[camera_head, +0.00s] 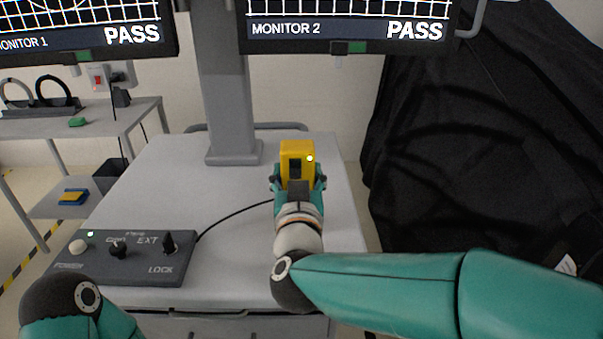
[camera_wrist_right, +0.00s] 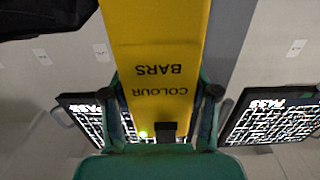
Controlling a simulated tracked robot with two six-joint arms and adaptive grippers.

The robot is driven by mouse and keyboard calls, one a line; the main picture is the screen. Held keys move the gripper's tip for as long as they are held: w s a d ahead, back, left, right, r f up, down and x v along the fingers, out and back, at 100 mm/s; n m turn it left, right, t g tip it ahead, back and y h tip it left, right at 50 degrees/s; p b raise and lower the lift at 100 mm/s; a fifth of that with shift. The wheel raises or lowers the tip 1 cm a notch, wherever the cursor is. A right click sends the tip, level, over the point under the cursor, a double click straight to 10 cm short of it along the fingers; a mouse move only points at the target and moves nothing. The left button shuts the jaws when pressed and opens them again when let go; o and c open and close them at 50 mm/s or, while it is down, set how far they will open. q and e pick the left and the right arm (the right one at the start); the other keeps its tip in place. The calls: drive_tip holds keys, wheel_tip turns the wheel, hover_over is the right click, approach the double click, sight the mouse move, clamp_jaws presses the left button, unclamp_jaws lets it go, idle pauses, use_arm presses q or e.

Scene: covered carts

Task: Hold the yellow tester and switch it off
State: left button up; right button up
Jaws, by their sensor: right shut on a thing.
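The yellow tester (camera_head: 297,148) is held up above the grey cart top in the head view. A light glows at its upper right. My right gripper (camera_head: 298,180) is shut on the tester, with its fingers on either side. In the right wrist view the tester (camera_wrist_right: 155,45) fills the middle, with "COLOUR BARS" upside down on its face. A dark switch and a lit green light show at its end near the palm. The right gripper (camera_wrist_right: 165,100) has a finger along each side of it. Part of my left arm shows at the lower left; its gripper is out of view.
A dark control box (camera_head: 135,262) with knobs and a lit green light stands at the cart's front left, its cable running right. Two monitors (camera_head: 345,28) reading PASS hang above. A black cover (camera_head: 470,150) drapes at right. The cart top (camera_head: 190,180) is mostly clear.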

use_arm(q)
drive_tip(key=shift+f+b, duration=0.55)
drive_tip(key=shift+f, duration=0.2)
use_arm(e)
drive_tip(key=shift+f, duration=0.85)
drive_tip(key=shift+f, duration=0.1)
use_arm(q)
drive_tip(key=shift+c, duration=0.2)
